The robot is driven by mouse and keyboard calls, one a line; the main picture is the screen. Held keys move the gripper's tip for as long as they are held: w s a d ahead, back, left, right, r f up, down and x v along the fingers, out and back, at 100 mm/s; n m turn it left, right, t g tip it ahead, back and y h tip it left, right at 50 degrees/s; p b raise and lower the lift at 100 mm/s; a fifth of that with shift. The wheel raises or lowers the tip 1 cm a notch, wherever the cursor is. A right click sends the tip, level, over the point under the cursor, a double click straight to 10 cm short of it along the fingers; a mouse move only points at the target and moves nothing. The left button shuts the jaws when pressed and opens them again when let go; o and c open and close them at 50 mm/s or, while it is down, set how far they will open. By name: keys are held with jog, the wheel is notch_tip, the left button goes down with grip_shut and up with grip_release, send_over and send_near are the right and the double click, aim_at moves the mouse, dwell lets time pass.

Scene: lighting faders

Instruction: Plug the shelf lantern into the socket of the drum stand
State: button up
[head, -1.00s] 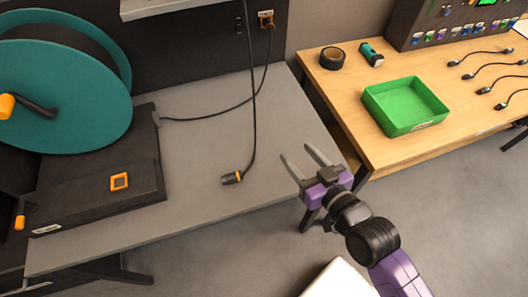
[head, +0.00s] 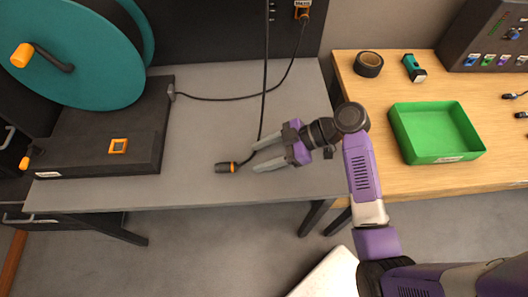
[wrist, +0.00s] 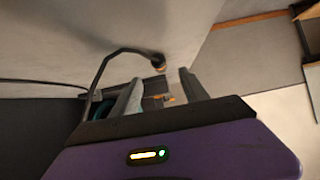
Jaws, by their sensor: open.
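A black plug with an orange ring (head: 227,168) lies on the grey bench near its front edge, on the end of a black cable (head: 265,85) that comes down from above. The lantern itself is out of view. The drum stand (head: 75,150) is a black box under a teal drum (head: 85,60), with an orange-framed square socket (head: 118,146) on its top that looks empty. My gripper (head: 262,160) is open, its fingers pointing left, just right of the plug and not around it.
A second cable (head: 220,98) runs from the drum stand to an orange wall outlet (head: 302,10). The wooden table (head: 365,115) at right holds a green tray (head: 436,131), a tape roll (head: 369,64) and a teal torch (head: 413,68). The bench between plug and stand is clear.

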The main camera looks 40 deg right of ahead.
aim_at(237, 165)
jog(key=b+x, duration=0.3)
jog(key=x, duration=0.4)
jog(key=shift+f+b, duration=0.2)
jog(key=shift+b, duration=0.1)
jog(key=shift+b+x, duration=0.35)
jog(key=shift+x, duration=0.5)
jog(key=shift+w+r, duration=0.1)
grip_shut()
jog(key=shift+r+p, duration=1.95)
jog(key=shift+r, duration=0.6)
